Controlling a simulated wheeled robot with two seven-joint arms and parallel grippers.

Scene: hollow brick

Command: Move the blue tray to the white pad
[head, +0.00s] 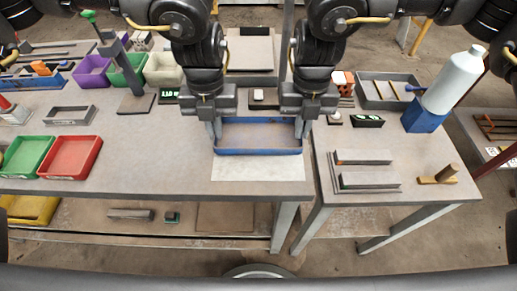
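My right gripper (303,128) does the same at the right end. The grippers partly hide the tray's ends.
Green (27,157) and red (70,157) trays stand on the left. A side table on the right holds grey bars (365,158), a wooden-handled tool (439,176) and a white bottle (454,82) on a blue block.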

